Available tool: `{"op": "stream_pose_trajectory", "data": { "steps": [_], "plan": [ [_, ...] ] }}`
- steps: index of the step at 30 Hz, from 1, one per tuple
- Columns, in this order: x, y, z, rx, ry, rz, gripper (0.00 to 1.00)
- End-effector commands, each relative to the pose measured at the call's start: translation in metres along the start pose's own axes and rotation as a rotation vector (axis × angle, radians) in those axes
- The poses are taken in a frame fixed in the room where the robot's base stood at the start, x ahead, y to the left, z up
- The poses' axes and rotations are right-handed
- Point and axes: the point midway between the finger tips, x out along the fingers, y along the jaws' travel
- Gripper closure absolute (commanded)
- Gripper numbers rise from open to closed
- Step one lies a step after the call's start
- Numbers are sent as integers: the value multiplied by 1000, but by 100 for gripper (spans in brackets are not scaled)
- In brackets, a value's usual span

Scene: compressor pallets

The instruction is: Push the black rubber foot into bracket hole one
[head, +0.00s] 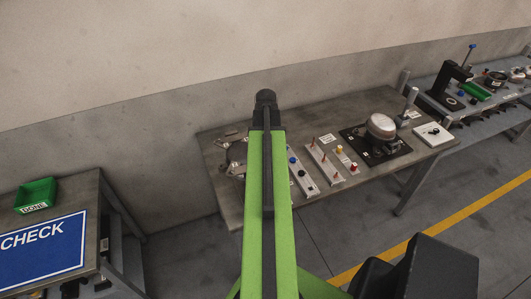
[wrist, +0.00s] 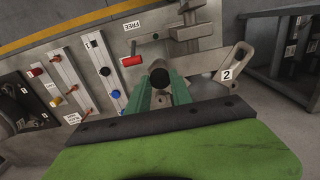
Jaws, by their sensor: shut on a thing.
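In the wrist view my gripper (wrist: 161,88) has its green jaws closed around the black rubber foot (wrist: 160,77), whose round dark end shows between the fingertips. The grey metal bracket (wrist: 205,84) lies just beyond and to the right, with an arm marked "2" and an opening at its end. Hole one is not visible; I cannot tell whether the foot touches the bracket. In the head view my green arm hides the gripper and foot. Part of a dark grey piece, likely the bracket (head: 236,152), shows left of the arm on the bench.
A red-handled clamp (wrist: 131,61) stands beside the bracket near a "FREE" label. Light strips with coloured knobs (head: 325,160) lie right of my arm on the bench (head: 222,198). A dark plate (head: 356,150) bears a round compressor (head: 381,126). A green tray (head: 36,194) sits far left.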

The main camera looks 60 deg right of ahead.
Motion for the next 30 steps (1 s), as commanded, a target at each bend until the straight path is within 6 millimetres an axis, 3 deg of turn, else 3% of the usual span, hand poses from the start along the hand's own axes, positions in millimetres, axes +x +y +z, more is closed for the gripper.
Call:
{"op": "stream_pose_trajectory", "data": {
  "steps": [24, 25, 30],
  "plan": [
    [22, 0, 0, 0, 0, 0, 100],
    [21, 0, 0, 0, 0, 0, 71],
    [20, 0, 0, 0, 0, 0, 49]
  ]
}}
